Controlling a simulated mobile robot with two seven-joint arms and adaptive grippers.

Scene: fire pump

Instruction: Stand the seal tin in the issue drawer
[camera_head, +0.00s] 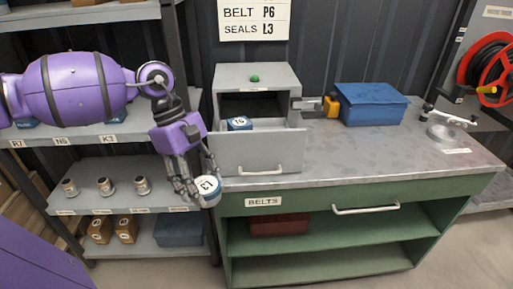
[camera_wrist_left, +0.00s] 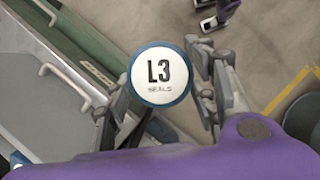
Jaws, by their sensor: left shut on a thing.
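The seal tin (camera_head: 207,188) is a round white and blue tin. In the left wrist view its lid (camera_wrist_left: 160,74) reads "L3 SEALS". My left gripper (camera_head: 194,187) is shut on the tin and holds it in the air, in front of the left end of the workbench. The issue drawer (camera_head: 258,152) is a grey drawer pulled open from a grey cabinet (camera_head: 229,76) on the bench. A blue box (camera_head: 239,123) marked "15" stands inside it at the left. The tin is outside the drawer, below and left of its front. My right gripper is not in view.
A blue bin (camera_head: 371,104) stands on the bench (camera_head: 400,150), right of a yellow and grey device (camera_head: 318,105). Shelves (camera_head: 135,194) with small tins and boxes stand at the left. A wall sign (camera_head: 254,20) reads "BELT P6, SEALS L3". The bench front-right is clear.

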